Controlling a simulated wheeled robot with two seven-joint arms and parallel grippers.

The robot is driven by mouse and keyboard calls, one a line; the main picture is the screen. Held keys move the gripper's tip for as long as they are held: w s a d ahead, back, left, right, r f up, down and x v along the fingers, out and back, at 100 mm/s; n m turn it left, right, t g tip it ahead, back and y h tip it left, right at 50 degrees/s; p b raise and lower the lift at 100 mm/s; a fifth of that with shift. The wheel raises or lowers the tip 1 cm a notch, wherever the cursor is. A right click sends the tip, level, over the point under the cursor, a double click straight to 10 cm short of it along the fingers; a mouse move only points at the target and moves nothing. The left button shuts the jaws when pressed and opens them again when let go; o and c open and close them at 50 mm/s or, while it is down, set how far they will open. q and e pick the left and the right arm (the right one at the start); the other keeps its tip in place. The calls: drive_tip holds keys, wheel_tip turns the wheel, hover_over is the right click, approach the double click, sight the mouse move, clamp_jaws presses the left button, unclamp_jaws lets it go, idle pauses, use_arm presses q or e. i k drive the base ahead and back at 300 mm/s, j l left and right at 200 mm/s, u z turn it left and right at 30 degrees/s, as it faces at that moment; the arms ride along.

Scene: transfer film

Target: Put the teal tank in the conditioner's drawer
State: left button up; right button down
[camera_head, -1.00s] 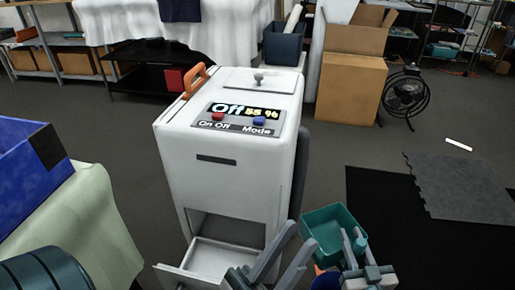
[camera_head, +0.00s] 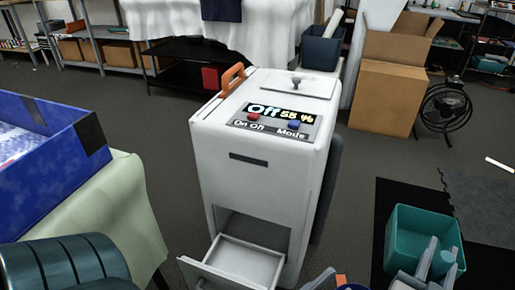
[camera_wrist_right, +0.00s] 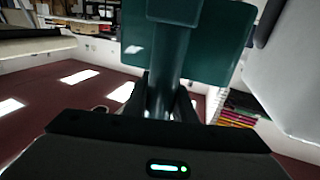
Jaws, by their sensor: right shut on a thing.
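The teal tank (camera_head: 402,235) is an open-topped box held up at the lower right in the head view, right of the white conditioner (camera_head: 250,190). My right gripper (camera_head: 432,262) is shut on the tank's upright post, which also shows between the fingers in the right wrist view (camera_wrist_right: 168,75). The conditioner's drawer (camera_head: 238,262) is pulled out at its lower front and looks empty. The tank is clear of the drawer. My left gripper cannot be made out.
A blue bin (camera_head: 40,185) stands on a cloth-covered table (camera_head: 125,205) at the left. A cardboard box (camera_head: 385,95) and a black fan (camera_head: 447,108) are behind on the right. A dark mat (camera_head: 390,195) lies on the floor beyond the tank.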

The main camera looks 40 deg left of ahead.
sight(240, 271)
drive_tip(key=i+l, duration=0.1)
drive_tip(key=l, duration=1.1)
drive_tip(key=u, duration=1.2)
drive_tip(key=i+j, duration=0.1)
drive_tip(key=j, duration=0.25)
drive_tip(key=i+j, duration=0.1)
drive_tip(key=j, duration=0.3)
drive_tip(key=i+j, duration=0.1)
drive_tip(key=j, duration=0.25)
